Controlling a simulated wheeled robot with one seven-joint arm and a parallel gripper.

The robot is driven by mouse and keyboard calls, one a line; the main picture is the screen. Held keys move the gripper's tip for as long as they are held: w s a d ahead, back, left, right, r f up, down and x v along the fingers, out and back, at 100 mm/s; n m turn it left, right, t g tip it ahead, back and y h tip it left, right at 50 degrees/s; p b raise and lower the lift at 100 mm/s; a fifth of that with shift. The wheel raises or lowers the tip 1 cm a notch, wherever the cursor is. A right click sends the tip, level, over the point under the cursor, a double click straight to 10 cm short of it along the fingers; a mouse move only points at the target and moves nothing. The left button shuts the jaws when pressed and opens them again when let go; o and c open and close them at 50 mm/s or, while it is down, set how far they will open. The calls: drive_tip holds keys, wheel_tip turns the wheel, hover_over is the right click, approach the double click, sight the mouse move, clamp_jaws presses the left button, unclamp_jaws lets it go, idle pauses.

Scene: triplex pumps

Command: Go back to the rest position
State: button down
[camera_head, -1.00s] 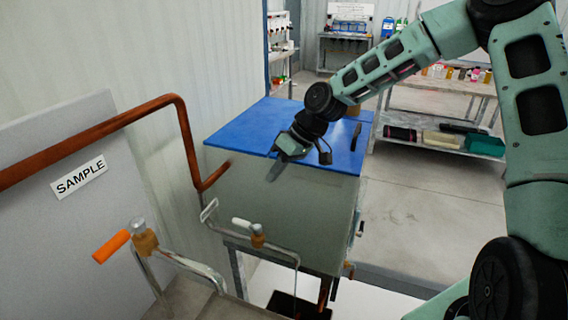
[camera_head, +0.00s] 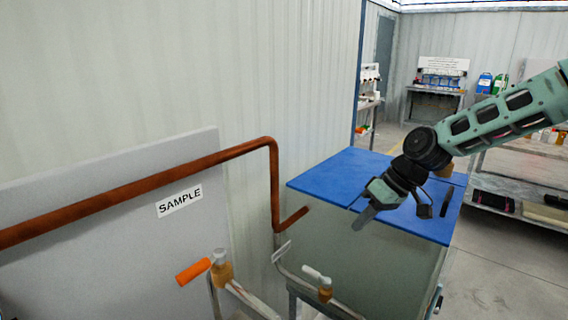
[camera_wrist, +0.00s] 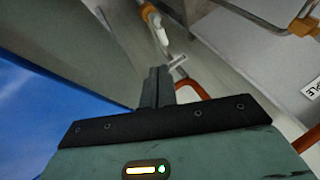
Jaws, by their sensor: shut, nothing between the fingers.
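My gripper (camera_head: 362,217) is shut and empty. In the head view it hangs from my green arm in front of the blue-topped cabinet (camera_head: 335,172), its fingers pointing down and to the left. In the wrist view the closed fingers (camera_wrist: 157,88) point away from the camera, and the blue top (camera_wrist: 45,115) is at the left. The fingers appear apart from the copper pipe (camera_head: 150,190) and from the white-handled valve (camera_head: 318,276); the exact distance cannot be told.
A grey panel with a SAMPLE label (camera_head: 179,201) and an orange-handled valve (camera_head: 195,271) stand at the left. Shelves with bottles (camera_head: 438,85) are at the back. A dark object (camera_head: 443,200) lies on the blue top. Floor (camera_head: 490,255) is open at the right.

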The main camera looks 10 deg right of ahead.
drive_tip(key=s+a+r+h, duration=0.1)
drive_tip(key=s+a, duration=0.3)
drive_tip(key=s, duration=1.1)
drive_tip(key=s+a+r+n+g+h, duration=0.1)
drive_tip(key=s+a+h, duration=0.3)
drive_tip(key=s, duration=1.1)
drive_tip(key=shift+s+a+r+n+h, duration=0.2)
drive_tip(key=shift+a+r+n+h, duration=0.1)
drive_tip(key=shift+a+r, duration=0.3)
